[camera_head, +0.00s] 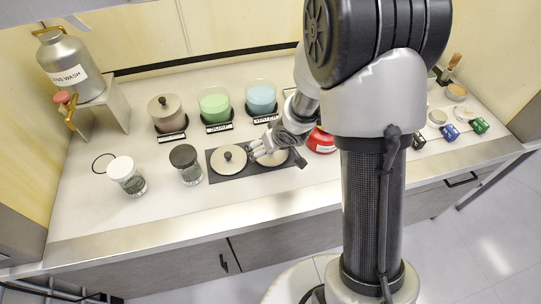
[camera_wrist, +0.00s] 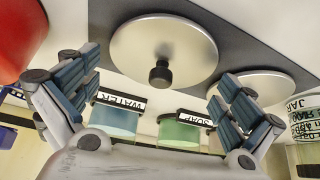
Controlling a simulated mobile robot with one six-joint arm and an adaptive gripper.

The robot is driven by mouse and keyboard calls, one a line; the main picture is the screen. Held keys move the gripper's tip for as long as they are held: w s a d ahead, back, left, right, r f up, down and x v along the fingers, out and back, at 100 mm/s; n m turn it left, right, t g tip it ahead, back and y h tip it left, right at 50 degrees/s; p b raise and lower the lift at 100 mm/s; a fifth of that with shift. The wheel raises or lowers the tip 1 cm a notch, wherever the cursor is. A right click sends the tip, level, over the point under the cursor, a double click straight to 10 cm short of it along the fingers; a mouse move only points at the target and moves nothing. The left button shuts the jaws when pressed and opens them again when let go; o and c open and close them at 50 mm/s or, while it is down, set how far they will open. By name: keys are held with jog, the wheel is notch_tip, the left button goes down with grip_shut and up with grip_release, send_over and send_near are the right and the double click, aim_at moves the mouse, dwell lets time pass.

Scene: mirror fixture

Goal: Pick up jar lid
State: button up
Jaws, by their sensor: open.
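Two round, pale metal lids with black knobs lie on a dark grey mat (camera_head: 215,175). In the head view, the left lid (camera_head: 236,167) is in clear view and the right lid (camera_head: 272,160) is partly hidden under my gripper (camera_head: 275,154). In the wrist view, the nearer lid (camera_wrist: 140,45) shows its black knob between my open fingers (camera_wrist: 155,75). The other lid (camera_wrist: 262,83) is partly hidden by the right finger. My gripper is empty, above the right lid in the head view. Contact cannot be told.
Two small jars, one with a white top (camera_head: 121,168) and one with a dark top (camera_head: 184,156), stand left of the mat. A lidded pot (camera_head: 166,112), a green container (camera_head: 214,105) and a blue container (camera_head: 261,98) stand behind. A red object (camera_head: 321,143) is close on the right.

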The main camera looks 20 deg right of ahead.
jog(key=shift+c, duration=0.2)
jog(key=c, duration=0.8)
jog(key=shift+w, duration=0.1)
